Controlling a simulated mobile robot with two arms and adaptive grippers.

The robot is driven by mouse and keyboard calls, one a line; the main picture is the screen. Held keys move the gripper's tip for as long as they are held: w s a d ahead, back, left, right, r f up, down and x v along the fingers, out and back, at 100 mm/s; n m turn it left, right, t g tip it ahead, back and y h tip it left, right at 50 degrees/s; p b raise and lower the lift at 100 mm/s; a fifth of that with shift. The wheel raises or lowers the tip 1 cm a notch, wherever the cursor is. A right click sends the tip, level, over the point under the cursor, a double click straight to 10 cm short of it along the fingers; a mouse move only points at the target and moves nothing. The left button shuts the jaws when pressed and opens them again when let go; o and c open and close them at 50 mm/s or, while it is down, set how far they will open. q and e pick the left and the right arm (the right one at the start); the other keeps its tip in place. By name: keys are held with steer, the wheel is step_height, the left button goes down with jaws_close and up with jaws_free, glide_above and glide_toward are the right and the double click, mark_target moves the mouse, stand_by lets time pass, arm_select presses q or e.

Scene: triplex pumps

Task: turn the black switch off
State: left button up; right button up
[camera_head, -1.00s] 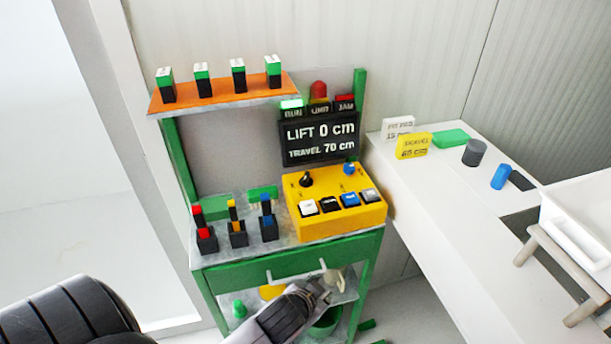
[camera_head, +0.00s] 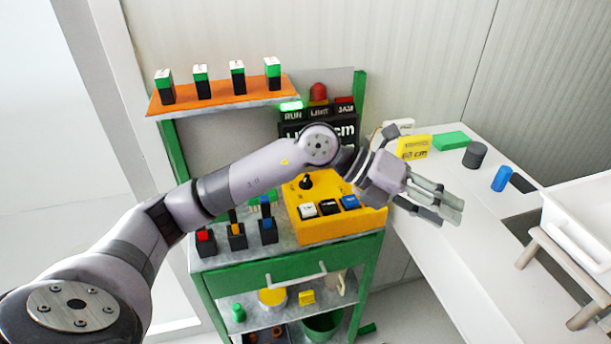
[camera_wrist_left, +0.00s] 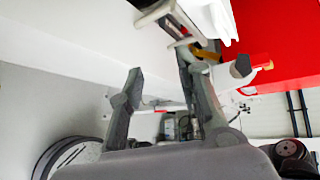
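The yellow control box (camera_head: 337,233) stands on the bench at the right. A black knob (camera_head: 306,182) is on its top face, upright, with my arm passing just above it. A black push switch (camera_head: 329,207) sits on its sloped front between a white and a blue one. My left gripper (camera_head: 450,211) is to the right of the box, apart from it, pointing right over the white table. In the left wrist view (camera_wrist_left: 160,62) its two fingers stand apart with nothing between them. My wrist hides the box's right part. My right gripper is not in view.
My left arm covers most of the dark display (camera_head: 290,131). An orange shelf (camera_head: 220,93) holds several green-topped blocks. The white table (camera_head: 440,175) carries signs, a green block and a grey cylinder (camera_head: 475,154).

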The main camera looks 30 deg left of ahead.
arm_select(q)
steer(key=w+a+f+y, duration=0.25)
steer(key=a+y, duration=0.45)
steer(key=a, duration=0.5)
steer(key=n+t+y, duration=0.1)
steer(key=n+y, duration=0.4)
steer(key=y, duration=0.3)
glide_toward(305, 178)
steer(key=shift+m+h, duration=0.3)
steer(key=p+x, duration=0.1)
steer(key=x, duration=0.3)
steer(key=p+x, duration=0.2)
steer(key=x, duration=0.2)
steer(key=shift+w+a+f, duration=0.25)
steer(key=shift+f, duration=0.05)
steer(key=shift+c, duration=0.6)
steer(key=shift+s, duration=0.1)
jaws_close()
